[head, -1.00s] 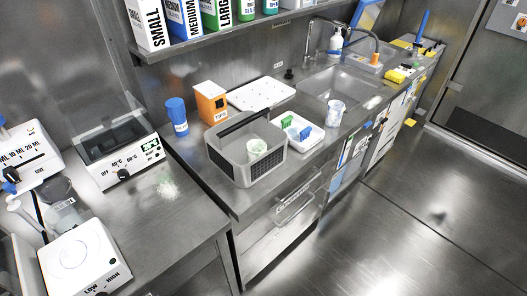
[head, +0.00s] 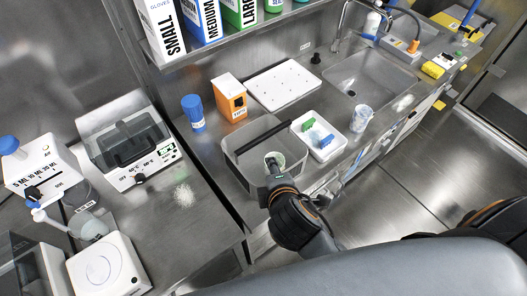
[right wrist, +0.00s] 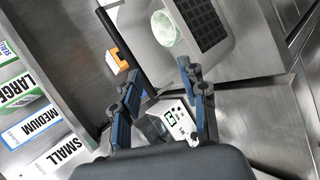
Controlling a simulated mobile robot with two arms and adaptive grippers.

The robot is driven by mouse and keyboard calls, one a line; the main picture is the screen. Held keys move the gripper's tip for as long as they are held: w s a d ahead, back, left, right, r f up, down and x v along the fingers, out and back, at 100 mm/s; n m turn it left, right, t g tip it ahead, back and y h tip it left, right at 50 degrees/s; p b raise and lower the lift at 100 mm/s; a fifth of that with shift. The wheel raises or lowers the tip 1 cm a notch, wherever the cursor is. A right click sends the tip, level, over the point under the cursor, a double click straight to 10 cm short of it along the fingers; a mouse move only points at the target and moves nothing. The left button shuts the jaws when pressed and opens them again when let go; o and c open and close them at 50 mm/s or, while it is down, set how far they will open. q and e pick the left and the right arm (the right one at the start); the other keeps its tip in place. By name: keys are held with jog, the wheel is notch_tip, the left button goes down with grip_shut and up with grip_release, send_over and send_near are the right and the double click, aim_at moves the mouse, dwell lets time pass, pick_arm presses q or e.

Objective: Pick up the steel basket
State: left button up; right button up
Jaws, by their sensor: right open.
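The steel basket (head: 236,166) stands on the steel counter, a grey box with a dark handle bar (head: 262,137) across its top. A pale green-white cup (head: 275,157) sits inside it. My right gripper (head: 273,167) is over the near side of the basket, and my arm hides part of that side. In the right wrist view the basket (right wrist: 203,60) fills the upper right, with the cup (right wrist: 163,28) inside. The right gripper (right wrist: 160,72) is open there, its fingers apart near the dark bar (right wrist: 128,48); contact cannot be told. My left gripper is not in view.
A white tray (head: 327,154) with green and blue items stands close right of the basket. Behind are an orange box (head: 231,98), a blue-capped bottle (head: 193,113) and a white perforated board (head: 283,84). A beaker (head: 361,118) and sink lie right.

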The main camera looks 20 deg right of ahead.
aim_at(257, 143)
notch_tip(257, 143, up, 4)
jog(key=a+n+t, duration=0.1)
jog(key=n, duration=0.2)
jog(key=shift+t, duration=0.3)
jog(key=x, duration=0.5)
jog(key=p+x, duration=0.1)
jog(key=x, duration=0.1)
jog(key=shift+w+a+r, duration=0.1)
jog(key=shift+w+a, duration=0.05)
jog(key=shift+w, duration=0.4)
jog(key=shift+w+f, duration=0.35)
jog(key=shift+w, duration=0.15)
jog(key=shift+a+p+x, duration=0.15)
jog(key=shift+p+x, duration=0.2)
jog(key=shift+x, duration=0.95)
jog(key=shift+a+p+x, duration=0.1)
jog(key=shift+p+x, duration=0.25)
jog(key=shift+x, duration=0.95)
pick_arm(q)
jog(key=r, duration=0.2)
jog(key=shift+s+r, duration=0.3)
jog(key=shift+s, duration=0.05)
pick_arm(e)
jog(key=shift+d+f, duration=0.1)
jog(key=shift+d, duration=0.05)
grip_shut()
